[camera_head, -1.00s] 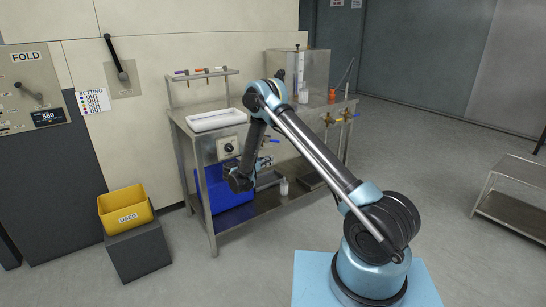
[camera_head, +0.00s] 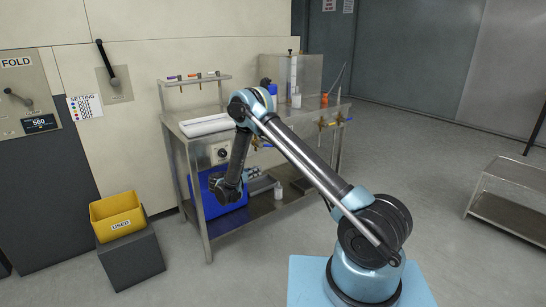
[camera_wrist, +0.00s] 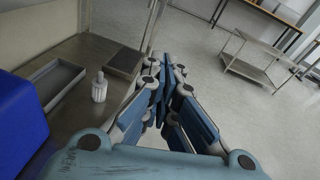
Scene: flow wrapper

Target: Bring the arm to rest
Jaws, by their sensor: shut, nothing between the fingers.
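My arm stands out from my light-blue base, bent at the elbow, with its forearm hanging down in front of the steel bench (camera_head: 232,230). My gripper (camera_head: 266,184) is at the lower end, in front of the bench's lower shelf, and looks small there. In the wrist view my gripper (camera_wrist: 170,68) has its fingers together and holds nothing. Beyond and left of the fingers are a small white bottle (camera_wrist: 99,88) and a grey tray (camera_wrist: 50,82) on the shelf.
A blue bin (camera_head: 226,197) is on the bench's lower shelf, close behind my wrist. A yellow bin marked USED (camera_head: 117,214) sits on a grey block at left. A metal cart (camera_head: 512,200) stands far right. Open floor lies between.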

